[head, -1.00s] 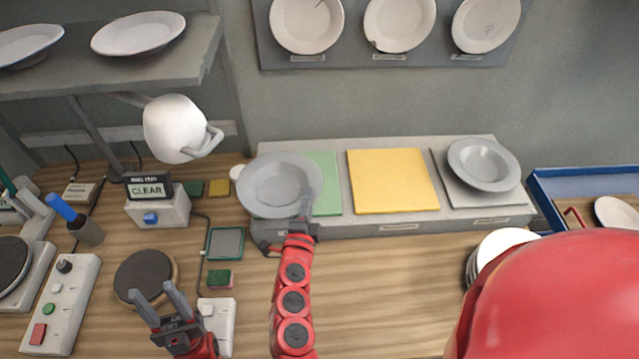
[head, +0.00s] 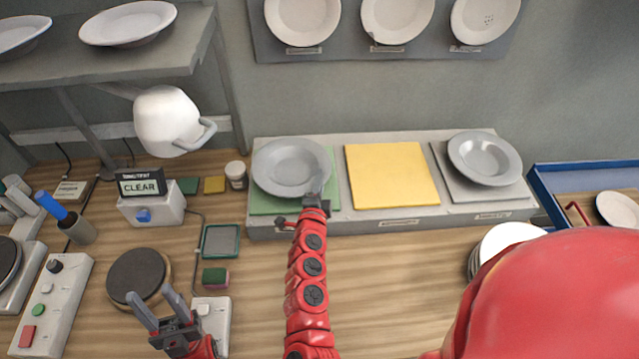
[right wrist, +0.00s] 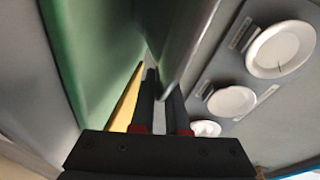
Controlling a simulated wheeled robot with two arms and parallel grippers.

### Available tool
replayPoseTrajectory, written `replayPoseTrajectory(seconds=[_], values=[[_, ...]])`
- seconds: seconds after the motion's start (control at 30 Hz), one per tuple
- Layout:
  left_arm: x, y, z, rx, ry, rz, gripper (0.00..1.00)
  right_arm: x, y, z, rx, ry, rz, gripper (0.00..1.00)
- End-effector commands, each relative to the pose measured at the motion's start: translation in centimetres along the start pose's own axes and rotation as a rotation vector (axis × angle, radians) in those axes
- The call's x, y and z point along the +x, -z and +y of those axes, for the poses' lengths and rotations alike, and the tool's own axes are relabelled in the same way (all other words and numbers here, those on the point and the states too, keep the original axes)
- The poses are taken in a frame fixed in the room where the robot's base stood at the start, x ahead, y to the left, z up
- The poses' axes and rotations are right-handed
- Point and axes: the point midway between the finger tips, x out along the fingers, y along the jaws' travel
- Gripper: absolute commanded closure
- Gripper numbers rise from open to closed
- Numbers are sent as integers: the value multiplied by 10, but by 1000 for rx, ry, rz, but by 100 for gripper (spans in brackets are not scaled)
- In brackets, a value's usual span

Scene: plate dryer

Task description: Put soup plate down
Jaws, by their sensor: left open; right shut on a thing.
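The grey soup plate (head: 290,163) is over the green mat (head: 265,206) at the left end of the long grey shelf board. My right gripper (head: 314,196) is shut on the near right part of its rim. In the right wrist view the fingers (right wrist: 163,95) are on the rim, with the green mat (right wrist: 90,50) beside it; I cannot tell whether the plate touches the mat. A similar grey plate (head: 485,155) rests on the grey mat at right. My left gripper (head: 172,318) is open and empty, low at the left near a dark round pad.
The yellow mat (head: 391,176) is empty. A small jar (head: 236,175) is close to the plate's left. White plates (head: 505,240) are stacked at right by a blue tray (head: 565,175).

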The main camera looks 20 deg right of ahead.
Motion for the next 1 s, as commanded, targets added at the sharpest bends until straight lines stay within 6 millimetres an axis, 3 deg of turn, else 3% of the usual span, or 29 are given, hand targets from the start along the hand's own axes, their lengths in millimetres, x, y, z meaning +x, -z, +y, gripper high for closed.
replayPoseTrajectory(seconds=[0.07, 0.1, 0.3, 0.67, 1.0], values=[[1, 0, 0, 0, 0, 0, 52, 0, 0, -1, 1, 0, -1, 100], [1, 0, 0, 0, 0, 0, 52, 0, 0, -1, 0, -1, -1, 86], [1, 0, 0, 0, 0, 0, 52, 0, 0, -1, 0, -1, 0, 54], [1, 0, 0, 0, 0, 0, 52, -7, -1, -1, 1, 0, -1, 54], [-1, 0, 0, 0, 0, 0, 52, -72, -2, 0, -1, -2, -5, 54]])
